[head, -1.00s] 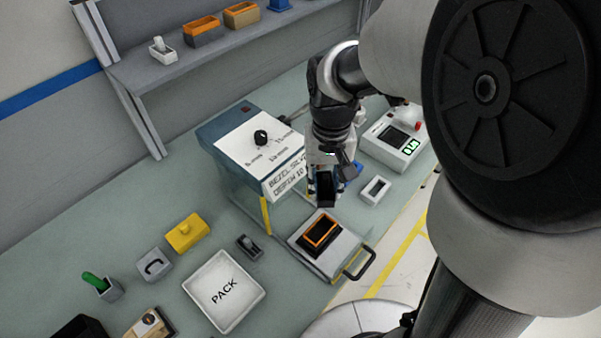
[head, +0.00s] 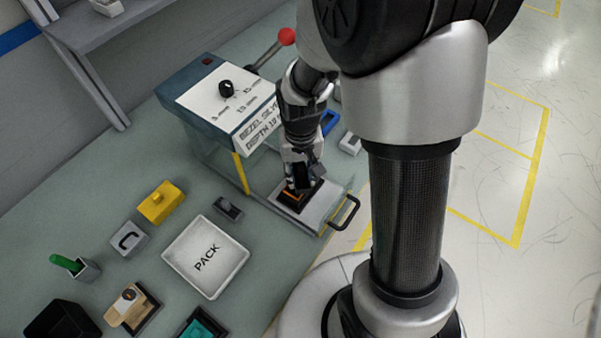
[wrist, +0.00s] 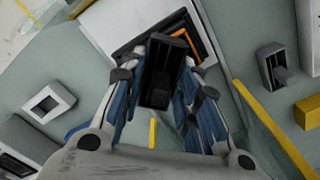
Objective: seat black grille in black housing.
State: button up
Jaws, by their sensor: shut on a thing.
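My gripper (head: 302,176) is shut on the black grille, a dark box-like piece that shows between the blue-padded fingers in the wrist view (wrist: 160,76). The black housing (head: 291,204) lies on the light plate of the press drawer, with an orange frame (wrist: 186,42) around its opening. The grille is over the housing and covers much of it in the wrist view. In the head view the gripper hides the far part of the housing. I cannot tell whether the grille touches the housing.
The blue and white press box (head: 215,95) with a red-knobbed lever (head: 287,36) stands behind the drawer. The drawer has a black handle (head: 345,212) in front. A white PACK tray (head: 207,256), a yellow block (head: 161,202) and a small grey holder (head: 229,207) are at left.

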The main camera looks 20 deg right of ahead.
aim_at(301, 168)
jog(key=shift+r, duration=0.1)
jog(key=shift+f, duration=0.3)
jog(key=o, duration=1)
jog(key=shift+o, duration=0.2)
notch_tip(301, 168, up, 13)
jog(key=p, duration=0.3)
jog(key=shift+f+p, duration=0.2)
jog(key=shift+p, duration=0.15)
jog(key=s+r+n+t, duration=0.1)
jog(key=s+r+t, duration=0.3)
jog(key=s+r, duration=0.9)
jog(key=shift+s+r+n+t, duration=0.15)
jog(key=shift+s+n+t, duration=0.2)
jog(key=shift+s, duration=0.7)
